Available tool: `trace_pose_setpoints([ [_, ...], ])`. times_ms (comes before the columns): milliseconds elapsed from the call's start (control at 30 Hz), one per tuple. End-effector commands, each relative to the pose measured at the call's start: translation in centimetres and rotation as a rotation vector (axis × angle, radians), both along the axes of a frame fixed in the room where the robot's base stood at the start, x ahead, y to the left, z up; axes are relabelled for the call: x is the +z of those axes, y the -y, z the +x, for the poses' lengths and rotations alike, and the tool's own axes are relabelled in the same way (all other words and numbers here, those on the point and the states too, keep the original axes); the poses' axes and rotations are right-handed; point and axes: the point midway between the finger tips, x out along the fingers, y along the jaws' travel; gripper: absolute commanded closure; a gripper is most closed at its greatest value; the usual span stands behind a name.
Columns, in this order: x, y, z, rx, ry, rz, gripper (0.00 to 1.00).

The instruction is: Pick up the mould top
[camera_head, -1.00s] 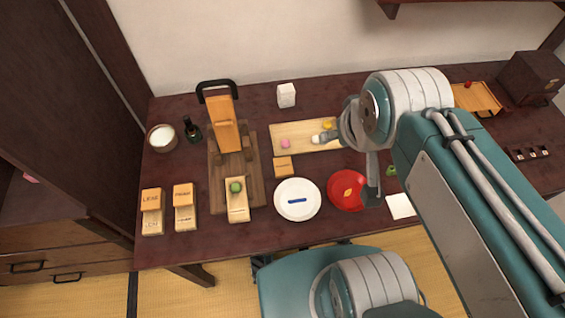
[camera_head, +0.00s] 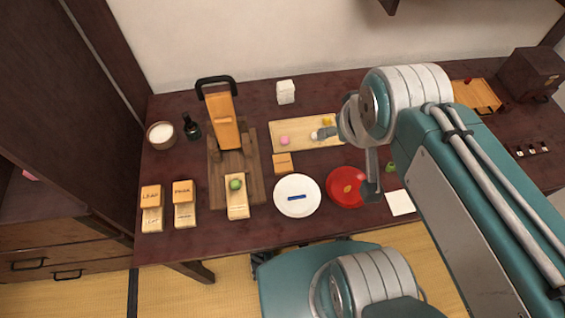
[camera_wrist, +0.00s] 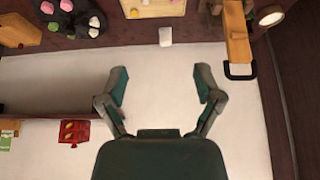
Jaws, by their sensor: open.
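Several pale wooden mould pieces lie on the dark table in the head view. A block marked LEAF (camera_head: 151,195) and a second lettered block (camera_head: 183,193) sit behind lower pieces at the left. A lone lettered block (camera_head: 283,163) lies near the middle, behind the white plate (camera_head: 297,207). A long pale mould base (camera_head: 237,208) holds a green ball (camera_head: 235,184). I cannot tell for certain which block is the mould top. My gripper (camera_wrist: 160,84) is open and empty in the wrist view, facing the white wall. None of these lettered blocks shows between its fingers.
An upright wooden press (camera_head: 224,122) with a black handle stands behind the mould base. A white box (camera_head: 286,92), a cup (camera_head: 161,134), a dark bottle (camera_head: 191,128), a sweets board (camera_head: 300,141) and a red plate (camera_head: 341,199) surround it.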

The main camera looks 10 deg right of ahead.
Motion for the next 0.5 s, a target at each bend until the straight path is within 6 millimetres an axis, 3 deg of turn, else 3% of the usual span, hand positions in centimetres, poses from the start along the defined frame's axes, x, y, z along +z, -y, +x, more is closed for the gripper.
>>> trace_pose_setpoints([
  [167, -1.0, -0.4, 1.8, 0.004, -0.043, 0.006, 0.00],
  [500, -6.2, -2.3, 8.2, 0.006, -0.193, 0.020, 0.00],
])
